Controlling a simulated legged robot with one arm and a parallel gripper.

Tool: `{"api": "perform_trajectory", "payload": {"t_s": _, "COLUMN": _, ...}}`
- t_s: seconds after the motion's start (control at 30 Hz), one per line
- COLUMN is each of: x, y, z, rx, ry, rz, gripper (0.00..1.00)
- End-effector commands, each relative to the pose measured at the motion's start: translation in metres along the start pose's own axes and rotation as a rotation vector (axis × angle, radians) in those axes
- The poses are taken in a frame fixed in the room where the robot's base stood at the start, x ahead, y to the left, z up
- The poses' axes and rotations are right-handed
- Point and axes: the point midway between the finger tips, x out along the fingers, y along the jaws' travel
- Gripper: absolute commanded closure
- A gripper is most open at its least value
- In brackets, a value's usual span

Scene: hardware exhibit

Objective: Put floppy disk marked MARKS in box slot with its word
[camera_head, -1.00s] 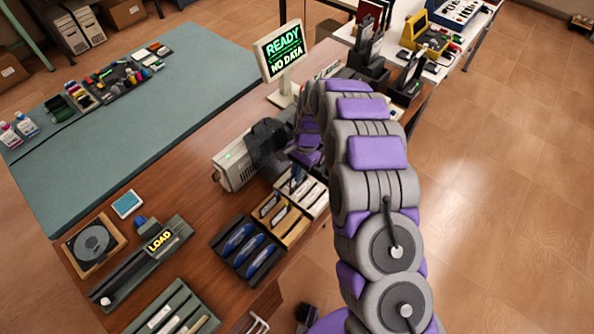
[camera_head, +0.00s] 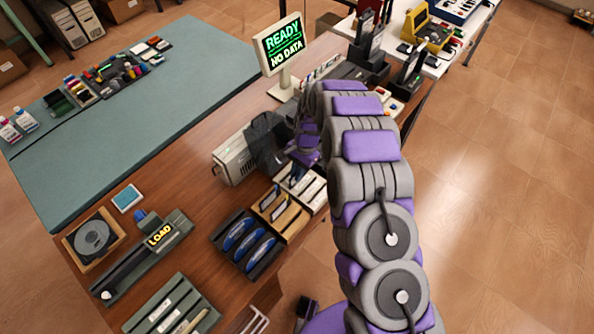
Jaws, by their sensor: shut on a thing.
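My gripper (camera_head: 293,172) is at the end of my purple and grey arm, low over the boxes at the table's front edge. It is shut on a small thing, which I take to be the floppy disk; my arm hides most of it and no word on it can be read. Three boxes stand in a row below: a black one (camera_head: 222,240) with several blue disks, a wooden one (camera_head: 289,234) with upright pieces, and a pale one (camera_head: 318,200) partly under the gripper. The words on their slots are too small to read.
A beige machine (camera_head: 233,160) stands just left of the gripper. A screen (camera_head: 281,47) reading READY, NO DATA stands behind. A LOAD unit (camera_head: 160,236), a reel in a wooden tray (camera_head: 93,240) and a green rack (camera_head: 172,308) are at left. The green mat (camera_head: 130,110) has free room.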

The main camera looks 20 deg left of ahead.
Motion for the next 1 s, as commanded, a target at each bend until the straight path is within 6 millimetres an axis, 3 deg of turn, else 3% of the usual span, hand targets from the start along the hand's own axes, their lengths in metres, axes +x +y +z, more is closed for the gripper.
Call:
{"api": "perform_trajectory", "payload": {"t_s": 0.1, "x": 0.000, "y": 0.000, "z": 0.000, "rx": 0.000, "ry": 0.000, "rz": 0.000, "gripper": 1.00}}
{"api": "perform_trajectory", "payload": {"t_s": 0.13, "x": 0.000, "y": 0.000, "z": 0.000, "rx": 0.000, "ry": 0.000, "rz": 0.000, "gripper": 0.91}}
{"api": "perform_trajectory", "payload": {"t_s": 0.43, "x": 0.000, "y": 0.000, "z": 0.000, "rx": 0.000, "ry": 0.000, "rz": 0.000, "gripper": 0.62}}
{"api": "perform_trajectory", "payload": {"t_s": 0.77, "x": -0.003, "y": 0.000, "z": 0.001, "rx": 0.000, "ry": 0.000, "rz": 0.000, "gripper": 0.62}}
{"api": "perform_trajectory", "payload": {"t_s": 1.0, "x": -0.022, "y": 0.000, "z": 0.006, "rx": -0.001, "ry": 0.000, "rz": -0.001, "gripper": 0.62}}
